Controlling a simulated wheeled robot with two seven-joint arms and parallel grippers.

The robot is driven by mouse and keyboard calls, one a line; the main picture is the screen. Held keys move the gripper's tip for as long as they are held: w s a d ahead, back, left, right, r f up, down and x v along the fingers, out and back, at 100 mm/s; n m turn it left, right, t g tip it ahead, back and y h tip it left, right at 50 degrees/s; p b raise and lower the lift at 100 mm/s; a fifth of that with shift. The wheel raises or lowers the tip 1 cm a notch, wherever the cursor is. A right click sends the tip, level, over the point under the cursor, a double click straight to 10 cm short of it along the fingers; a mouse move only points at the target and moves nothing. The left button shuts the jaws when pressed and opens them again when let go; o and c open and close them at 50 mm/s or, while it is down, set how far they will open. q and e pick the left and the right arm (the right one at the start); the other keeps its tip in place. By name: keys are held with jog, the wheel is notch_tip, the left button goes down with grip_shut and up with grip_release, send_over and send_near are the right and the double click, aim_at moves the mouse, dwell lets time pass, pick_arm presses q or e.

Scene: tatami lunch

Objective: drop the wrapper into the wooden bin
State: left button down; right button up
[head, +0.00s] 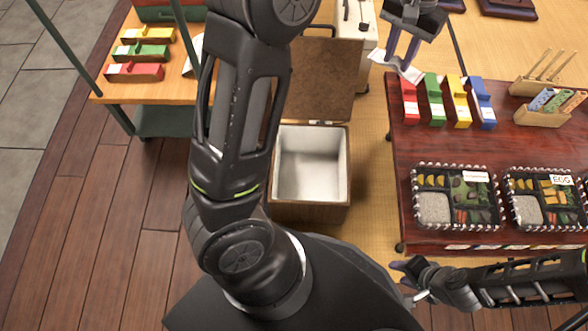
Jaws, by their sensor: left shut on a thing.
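The wrapper (408,74) is a pale, crumpled sheet at the upper right. My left gripper (402,60) is shut on it, its fingers pointing down, and holds it near the far left corner of the dark red table. The wooden bin (308,213) stands on the floor left of that table, below and left of the wrapper in the picture. Its brown lid (325,75) is raised at the back, and the white inside looks empty. My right gripper (408,280) is low at the right, near the table's front left corner; its jaw opening is unclear.
The dark red table (397,160) bears red, green, yellow and blue boxes (445,103), wooden holders (540,112) and black lunch boxes (455,197). A light wooden shelf (108,92) with more coloured boxes stands upper left. My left arm partly hides the bin's left side.

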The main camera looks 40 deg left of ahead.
pick_arm(q)
jog(key=shift+a, duration=0.2)
jog(key=s+a+f+n, duration=0.4)
jog(key=f+n, duration=0.1)
jog(key=f, duration=0.5)
jog(key=s+a+f+n+b, duration=0.1)
jog(key=s+a+f+n, duration=0.3)
jog(key=f, duration=0.7)
jog(key=s+a+f+n+b, duration=0.1)
jog(key=s+a+f+n, duration=0.3)
jog(key=f+n, duration=0.3)
notch_tip(320, 180, down, 3)
jog(key=shift+s+f, duration=0.2)
jog(key=shift+s, duration=0.1)
jog(key=shift+f, duration=0.1)
notch_tip(320, 180, down, 6)
jog(key=b, duration=0.5)
